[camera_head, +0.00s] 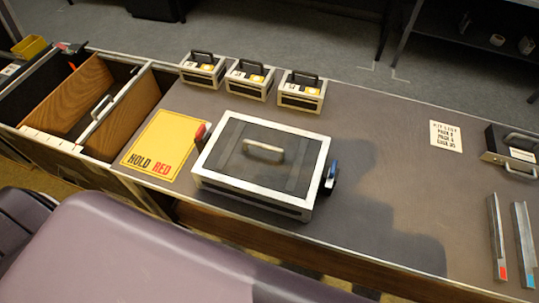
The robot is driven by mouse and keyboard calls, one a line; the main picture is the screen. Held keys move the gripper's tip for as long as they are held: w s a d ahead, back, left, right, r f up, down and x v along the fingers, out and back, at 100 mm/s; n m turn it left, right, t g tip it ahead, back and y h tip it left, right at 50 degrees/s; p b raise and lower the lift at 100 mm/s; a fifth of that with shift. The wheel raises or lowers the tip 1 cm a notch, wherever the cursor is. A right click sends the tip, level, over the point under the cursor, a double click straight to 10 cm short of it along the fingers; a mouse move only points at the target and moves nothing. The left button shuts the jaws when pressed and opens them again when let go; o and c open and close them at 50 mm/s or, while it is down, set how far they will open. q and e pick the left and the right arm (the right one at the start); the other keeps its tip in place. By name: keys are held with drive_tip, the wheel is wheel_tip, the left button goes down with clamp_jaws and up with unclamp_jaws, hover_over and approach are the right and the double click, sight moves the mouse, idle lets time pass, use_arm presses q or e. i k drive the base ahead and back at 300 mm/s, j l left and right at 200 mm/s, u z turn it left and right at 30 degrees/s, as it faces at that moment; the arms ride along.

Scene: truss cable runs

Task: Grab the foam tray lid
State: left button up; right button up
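The likely foam tray lid (240,168) is a dark panel with a pale bar handle (263,151) in its middle. It lies flat on a low metal-framed tray (250,199) in the middle of the bench. A red part (201,134) sticks up at the tray's left side and a blue part (330,176) at its right side. The handle is clear, with nothing touching it. Neither of my grippers is in view. What is under the lid is hidden.
The grey bench (390,180) is mostly free right of the tray. A yellow "HOLD RED" sheet (165,140) lies left. Three small handled boxes (248,80) stand behind. Metal channels (497,235), a dark case (515,150) and a text card (446,136) are right. An open wooden-sided bin (130,112) is far left.

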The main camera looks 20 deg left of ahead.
sight(277, 163)
drive_tip(key=l+u, duration=0.25)
drive_tip(key=l, duration=0.2)
drive_tip(key=k+l+u, duration=0.2)
drive_tip(key=l, duration=0.2)
drive_tip(key=k+l+u, duration=0.1)
drive_tip(key=l+u, duration=0.15)
drive_tip(key=l, duration=0.2)
